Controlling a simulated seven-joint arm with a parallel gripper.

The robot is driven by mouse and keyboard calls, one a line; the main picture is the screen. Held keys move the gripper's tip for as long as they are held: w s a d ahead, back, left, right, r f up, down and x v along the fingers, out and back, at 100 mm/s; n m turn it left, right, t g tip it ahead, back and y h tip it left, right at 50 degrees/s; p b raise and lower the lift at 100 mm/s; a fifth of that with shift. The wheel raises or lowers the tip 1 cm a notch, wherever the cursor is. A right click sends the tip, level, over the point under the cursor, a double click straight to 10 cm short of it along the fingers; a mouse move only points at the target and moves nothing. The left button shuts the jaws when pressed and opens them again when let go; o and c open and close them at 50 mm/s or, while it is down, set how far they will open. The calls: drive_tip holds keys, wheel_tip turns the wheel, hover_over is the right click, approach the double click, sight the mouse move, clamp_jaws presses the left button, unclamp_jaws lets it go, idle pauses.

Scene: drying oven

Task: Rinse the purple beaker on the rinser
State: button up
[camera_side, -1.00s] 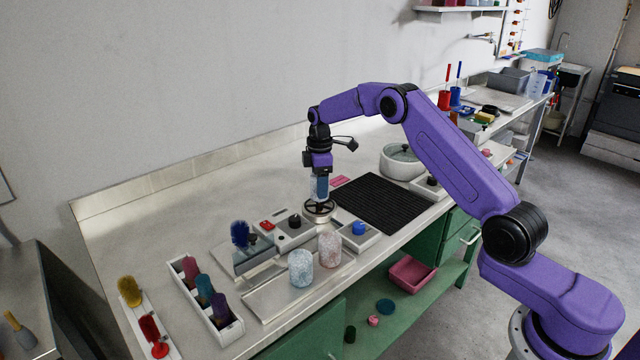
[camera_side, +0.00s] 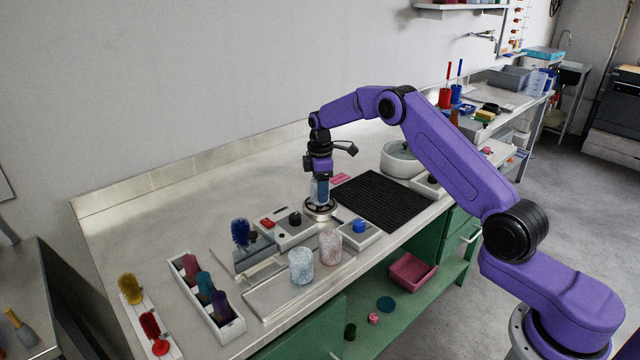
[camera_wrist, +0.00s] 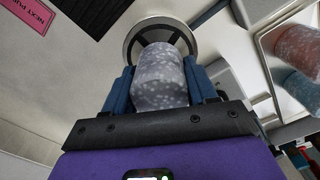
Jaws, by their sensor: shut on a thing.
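The beaker (camera_wrist: 160,78) is pale grey-lilac with white speckles in the wrist view. My gripper (camera_wrist: 162,92) is shut on it, with a blue finger on each side. The rinser (camera_side: 320,211) is a round metal ring with dark spokes on the bench. In the wrist view the rinser (camera_wrist: 133,38) shows just beyond the beaker's far end. In the side view my gripper (camera_side: 320,192) points down directly over the rinser, and its fingers mostly hide the beaker. I cannot tell whether the beaker touches the rinser.
Two speckled beakers, one pale blue (camera_side: 301,266) and one pinkish (camera_side: 330,247), stand on a tray in front. A black ribbed mat (camera_side: 384,203) lies right of the rinser. Control boxes (camera_side: 290,229) and a brush rack (camera_side: 212,305) are to the left. The bench's back left is clear.

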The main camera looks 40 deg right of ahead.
drive_tip(key=shift+f, duration=0.9)
idle(2.1)
drive_tip(key=shift+r, duration=0.15)
idle(1.3)
drive_tip(key=shift+r, duration=1.85)
drive_tip(key=shift+r, duration=0.1)
drive_tip(key=shift+r, duration=1.3)
drive_tip(key=shift+d, duration=0.1)
